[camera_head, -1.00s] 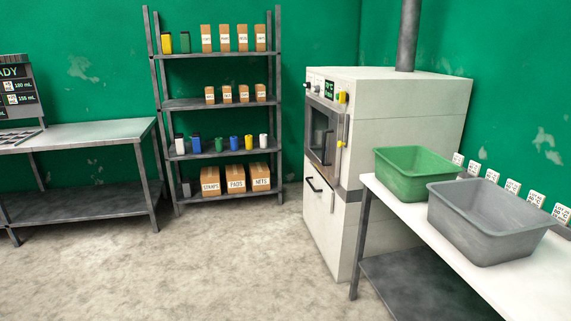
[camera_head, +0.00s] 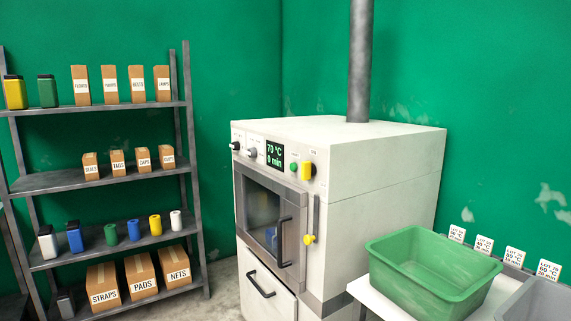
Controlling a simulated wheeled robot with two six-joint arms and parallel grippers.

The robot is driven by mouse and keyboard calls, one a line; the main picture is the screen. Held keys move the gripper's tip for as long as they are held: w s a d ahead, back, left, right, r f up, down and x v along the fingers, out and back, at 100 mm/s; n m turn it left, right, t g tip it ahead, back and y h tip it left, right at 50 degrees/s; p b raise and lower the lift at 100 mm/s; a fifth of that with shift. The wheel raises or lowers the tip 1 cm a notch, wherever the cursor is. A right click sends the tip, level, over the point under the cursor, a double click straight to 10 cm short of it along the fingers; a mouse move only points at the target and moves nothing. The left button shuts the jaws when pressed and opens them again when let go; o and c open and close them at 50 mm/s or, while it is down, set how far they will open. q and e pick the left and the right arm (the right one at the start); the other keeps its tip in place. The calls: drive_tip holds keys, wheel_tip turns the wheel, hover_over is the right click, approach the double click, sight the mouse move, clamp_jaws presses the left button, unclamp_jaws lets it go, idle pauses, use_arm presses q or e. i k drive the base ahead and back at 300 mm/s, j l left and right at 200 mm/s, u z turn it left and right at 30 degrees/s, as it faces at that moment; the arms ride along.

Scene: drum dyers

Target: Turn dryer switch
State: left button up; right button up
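The white dryer (camera_head: 385,172) stands in the middle right with a flue pipe on top. Its front panel has a dark knob (camera_head: 235,146), a grey knob (camera_head: 252,153), a display (camera_head: 275,156) reading 70 °C and 0 min, a small green button (camera_head: 294,166) and a yellow switch (camera_head: 307,171) on a dark mount. A lever with a yellow end (camera_head: 309,239) hangs below the switch. The dryer's windowed door (camera_head: 262,214) looks closed. Neither of my grippers is in view.
A metal shelf (camera_head: 100,180) with boxes and colored containers stands at the left. A table (camera_head: 375,298) at the lower right holds a green tub (camera_head: 432,282) and a grey tub (camera_head: 535,302), with lot cards (camera_head: 484,244) behind. Some floor shows between shelf and dryer.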

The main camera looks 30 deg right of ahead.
sight(308, 170)
drive_tip(key=i+j+z, duration=0.1)
drive_tip(key=i+z, duration=0.4)
drive_tip(key=i+j+z, duration=0.25)
drive_tip(key=i+z, duration=0.25)
drive_tip(key=i+j+z, duration=0.25)
drive_tip(key=j+z, duration=0.2)
drive_tip(key=i+j+z, duration=0.25)
drive_tip(key=j+z, duration=0.25)
